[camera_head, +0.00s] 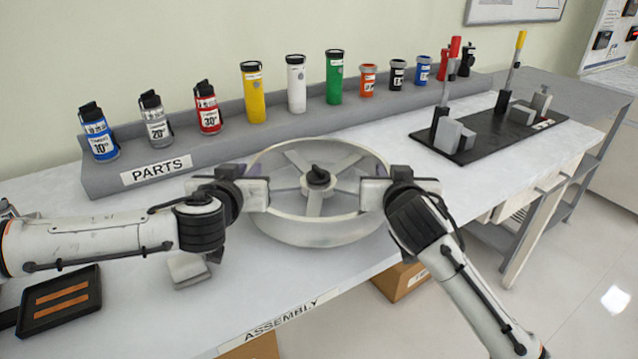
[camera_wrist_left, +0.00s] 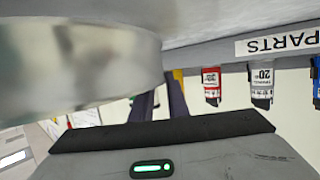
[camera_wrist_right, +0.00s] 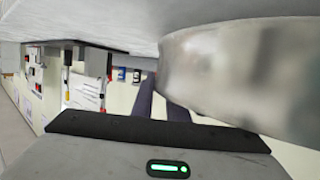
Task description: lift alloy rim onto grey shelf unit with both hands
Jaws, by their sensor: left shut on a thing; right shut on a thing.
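The alloy rim (camera_head: 320,233) is a silvery spoked wheel with a black hub, lying flat at the middle of the assembly table. Its side wall fills much of the left wrist view (camera_wrist_left: 80,65) and the right wrist view (camera_wrist_right: 240,75). My left gripper (camera_head: 262,190) is shut on its left edge and my right gripper (camera_head: 370,192) on its right edge. I cannot tell whether its underside touches the table. A grey shelf unit (camera_head: 575,97) with a flat top and lower shelves stands beyond the table's right end.
A grey riser marked PARTS (camera_head: 140,182) runs behind the rim, bearing several coloured canisters. A black fixture with upright levers (camera_head: 480,135) lies on the table to the right. A black tray (camera_head: 60,302) is at front left; cardboard boxes (camera_head: 400,280) are below.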

